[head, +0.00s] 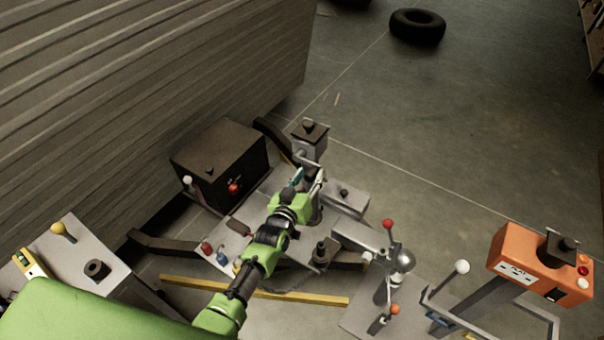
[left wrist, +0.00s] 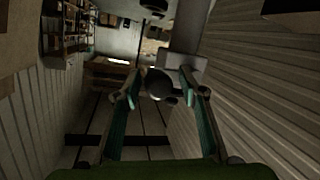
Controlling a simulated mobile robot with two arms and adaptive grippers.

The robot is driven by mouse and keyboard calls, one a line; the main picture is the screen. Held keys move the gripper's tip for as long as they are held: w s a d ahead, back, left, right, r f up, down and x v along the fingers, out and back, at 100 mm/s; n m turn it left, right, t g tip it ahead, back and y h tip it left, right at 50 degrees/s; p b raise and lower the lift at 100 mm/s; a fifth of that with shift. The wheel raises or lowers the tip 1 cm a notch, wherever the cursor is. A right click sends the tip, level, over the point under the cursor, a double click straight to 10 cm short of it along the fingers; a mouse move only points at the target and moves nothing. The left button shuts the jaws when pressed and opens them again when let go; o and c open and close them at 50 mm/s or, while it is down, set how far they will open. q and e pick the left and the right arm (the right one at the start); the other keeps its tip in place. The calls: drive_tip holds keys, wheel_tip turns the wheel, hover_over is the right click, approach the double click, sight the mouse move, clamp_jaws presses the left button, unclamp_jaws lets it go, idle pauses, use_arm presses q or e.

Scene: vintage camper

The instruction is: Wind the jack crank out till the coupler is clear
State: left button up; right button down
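The grey jack (head: 310,145) with a dark cap stands upright at the front of the trailer frame in the head view. My left gripper (head: 308,182) is just below it, beside its shaft. In the left wrist view the left gripper (left wrist: 161,82) has its fingers apart on either side of a dark round knob (left wrist: 158,84), likely the crank's handle. Gaps show between knob and fingertips. The crank arm is mostly hidden by my gripper. The silver coupler (head: 358,236) reaches right to a rounded metal end (head: 401,259); whether it is clear of a ball underneath, I cannot tell. My right gripper is out of view.
A dark box (head: 218,160) stands left of the jack, by the ribbed camper wall (head: 140,80). An orange unit (head: 520,260) and red-knobbed lever (head: 388,224) stand to the right. A yellow bar (head: 260,291) lies in front. A tyre (head: 417,27) lies on open floor behind.

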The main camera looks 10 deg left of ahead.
use_arm(q)
drive_tip(key=shift+d+r, duration=0.1)
drive_tip(key=shift+r, duration=0.15)
drive_tip(key=shift+s+a+r+p, duration=0.1)
drive_tip(key=shift+s+a+p, duration=0.15)
drive_tip(key=shift+s+p, duration=0.4)
drive_tip(key=shift+s+a+p, duration=0.3)
drive_tip(key=shift+s+p, duration=0.05)
drive_tip(key=shift+s, duration=0.5)
drive_tip(key=shift+s+a+p, duration=0.3)
drive_tip(key=shift+s+p, duration=0.05)
drive_tip(key=shift+s, duration=0.45)
